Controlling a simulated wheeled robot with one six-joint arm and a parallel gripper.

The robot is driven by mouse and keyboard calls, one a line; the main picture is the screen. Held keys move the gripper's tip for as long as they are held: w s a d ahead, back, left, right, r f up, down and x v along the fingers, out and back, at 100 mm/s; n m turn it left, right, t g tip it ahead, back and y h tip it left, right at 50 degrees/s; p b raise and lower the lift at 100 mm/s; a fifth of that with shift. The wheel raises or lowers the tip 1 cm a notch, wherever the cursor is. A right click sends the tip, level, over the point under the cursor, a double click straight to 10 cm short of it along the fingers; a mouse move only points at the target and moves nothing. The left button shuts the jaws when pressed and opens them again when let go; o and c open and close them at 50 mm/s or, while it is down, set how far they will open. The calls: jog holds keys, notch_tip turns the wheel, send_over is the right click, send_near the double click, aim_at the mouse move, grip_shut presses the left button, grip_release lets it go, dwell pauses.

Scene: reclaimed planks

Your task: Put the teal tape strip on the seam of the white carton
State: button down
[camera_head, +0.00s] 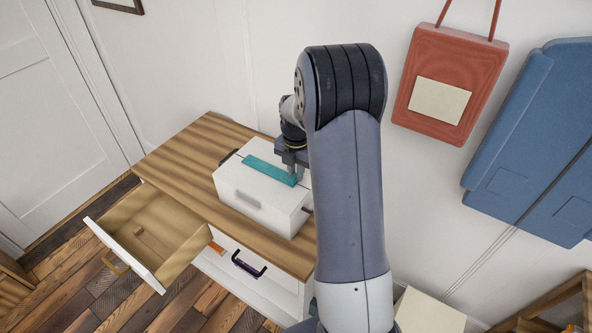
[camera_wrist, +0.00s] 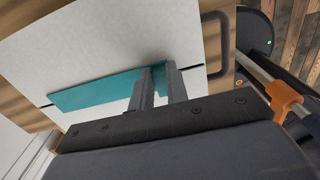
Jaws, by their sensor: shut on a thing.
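The white carton (camera_head: 238,187) sits on the wooden cabinet top, and its top fills much of the wrist view (camera_wrist: 110,35). The teal tape strip (camera_head: 265,168) lies lengthwise over the carton's top. In the wrist view the strip (camera_wrist: 95,91) covers most of the dark seam (camera_wrist: 195,68), which shows past its end and runs nearly in line with it. My gripper (camera_head: 292,180) is shut on the strip near one end; its fingers (camera_wrist: 160,84) also show in the wrist view. I cannot tell whether the strip touches the carton all along. My arm hides part of the carton's right side.
The cabinet top (camera_head: 185,150) is clear to the left of the carton. A drawer (camera_head: 155,225) stands open at the front left, with a small object inside. A red bag (camera_head: 450,75) and a blue padded item (camera_head: 535,140) hang on the wall at right.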

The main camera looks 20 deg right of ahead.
jog(key=c, duration=1.4)
grip_release()
jog(key=shift+f, duration=0.1)
notch_tip(320, 180, up, 12)
jog(key=shift+r+b, duration=0.2)
jog(key=shift+b, duration=0.2)
